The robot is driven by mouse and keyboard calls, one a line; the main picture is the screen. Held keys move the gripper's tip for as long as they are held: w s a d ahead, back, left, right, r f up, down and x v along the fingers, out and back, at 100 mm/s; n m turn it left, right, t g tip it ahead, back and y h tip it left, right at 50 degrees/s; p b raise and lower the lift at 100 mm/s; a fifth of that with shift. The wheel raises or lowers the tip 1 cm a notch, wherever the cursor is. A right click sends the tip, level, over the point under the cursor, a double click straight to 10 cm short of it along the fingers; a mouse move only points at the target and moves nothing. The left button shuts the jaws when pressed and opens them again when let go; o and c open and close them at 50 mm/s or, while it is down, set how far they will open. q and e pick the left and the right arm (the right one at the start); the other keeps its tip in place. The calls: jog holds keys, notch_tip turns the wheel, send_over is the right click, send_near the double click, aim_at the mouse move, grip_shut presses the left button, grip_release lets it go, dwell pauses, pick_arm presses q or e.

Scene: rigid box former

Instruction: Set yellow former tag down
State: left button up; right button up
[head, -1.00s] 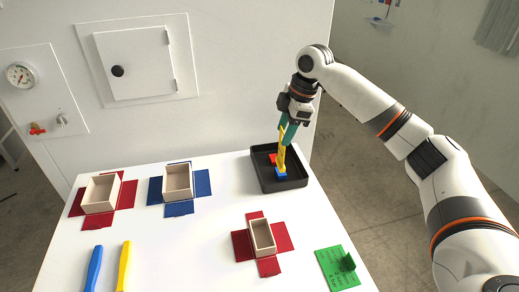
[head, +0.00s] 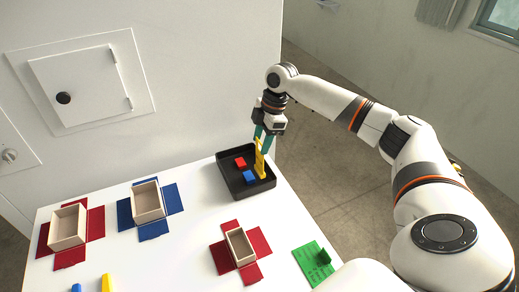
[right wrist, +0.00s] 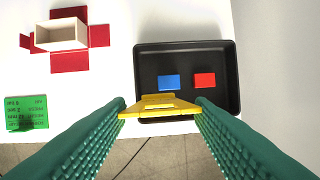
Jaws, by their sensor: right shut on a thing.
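The yellow former tag (head: 260,161) is upright between the green fingers of my right gripper (head: 263,140), over the right side of the black tray (head: 224,176). In the right wrist view the yellow tag (right wrist: 160,105) spans between both fingertips, and it overlaps the near rim of the tray (right wrist: 190,50). I cannot tell whether its lower end touches the tray. A red tag (head: 240,162) and a blue tag (head: 249,177) lie in the tray, beside the yellow one. My left gripper is not in view.
Beige boxes stand on red (head: 95,224), blue (head: 126,212) and red (head: 258,243) cross-shaped sheets. Blue and yellow strips (head: 106,284) show at the front. The table's middle is clear.

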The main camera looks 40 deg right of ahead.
aim_at(260, 158)
notch_tip(260, 158, down, 3)
jog(key=shift+s+f+p, duration=0.1)
jog(key=shift+s+p, duration=0.05)
jog(key=shift+p, duration=0.35)
jog(key=shift+f, duration=0.3)
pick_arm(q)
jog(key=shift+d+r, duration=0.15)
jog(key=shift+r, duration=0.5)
pick_arm(e)
jog(key=shift+f, duration=0.2)
jog(key=o, duration=1.2)
jog(key=shift+f, duration=0.1)
